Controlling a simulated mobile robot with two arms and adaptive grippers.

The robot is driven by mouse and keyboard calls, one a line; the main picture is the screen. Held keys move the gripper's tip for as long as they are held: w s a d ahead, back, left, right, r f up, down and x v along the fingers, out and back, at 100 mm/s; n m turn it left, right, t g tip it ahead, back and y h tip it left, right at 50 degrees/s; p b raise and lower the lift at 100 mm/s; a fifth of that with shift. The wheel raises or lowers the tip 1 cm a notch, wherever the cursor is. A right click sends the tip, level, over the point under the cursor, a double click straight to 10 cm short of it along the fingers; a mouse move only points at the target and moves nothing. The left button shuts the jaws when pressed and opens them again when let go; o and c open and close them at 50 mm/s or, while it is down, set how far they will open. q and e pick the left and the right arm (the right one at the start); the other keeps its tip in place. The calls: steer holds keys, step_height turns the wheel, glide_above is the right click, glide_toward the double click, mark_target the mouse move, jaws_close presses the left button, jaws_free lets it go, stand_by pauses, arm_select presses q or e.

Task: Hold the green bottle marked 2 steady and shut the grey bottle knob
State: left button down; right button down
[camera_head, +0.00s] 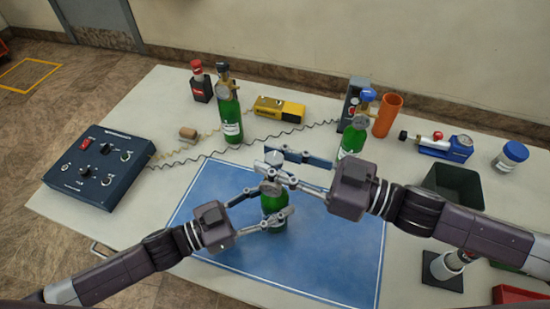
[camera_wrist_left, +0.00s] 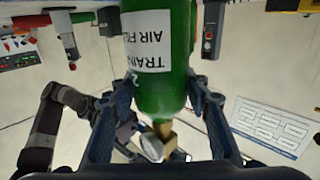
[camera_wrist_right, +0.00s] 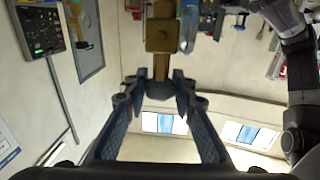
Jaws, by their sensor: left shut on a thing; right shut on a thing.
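The green bottle marked 2 (camera_head: 269,207) stands upright on the blue mat (camera_head: 335,262). My left gripper (camera_head: 268,204) is shut around its body from the lower left. In the left wrist view the bottle (camera_wrist_left: 163,90) sits between the fingers, and its white label and part of a 2 show. My right gripper (camera_head: 272,163) is at the top of the same bottle, shut on the grey knob (camera_head: 274,158).
A dark control box (camera_head: 100,166) is at the left. Another green bottle (camera_head: 230,113), a yellow device (camera_head: 279,108), a third green bottle (camera_head: 352,139) and an orange tube (camera_head: 386,115) stand behind. A black bin (camera_head: 452,186) is at the right. The mat's front is clear.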

mark_target(282, 167)
steer(key=shift+s+a+r+m+t+h, duration=0.1)
steer(key=shift+s+a+m+t+h, duration=0.1)
steer(key=shift+m+t, duration=0.25)
steer(key=shift+s+a+r+m+t+h, duration=0.1)
steer(key=shift+m+t+h, duration=0.15)
steer(key=shift+t, duration=0.4)
steer(key=shift+w+d+m+t+h, duration=0.3)
steer(key=shift+m+t+h, duration=0.1)
steer(key=shift+t, duration=0.1)
steer(key=c, duration=1.6)
jaws_free()
steer(key=shift+s+f, duration=0.1)
steer(key=shift+f, duration=0.05)
steer(key=shift+d, duration=0.15)
steer(key=v, duration=0.5)
steer(key=shift+s+d+f, duration=0.1)
steer(key=shift+f, duration=0.05)
steer(key=shift+v, duration=3.3)
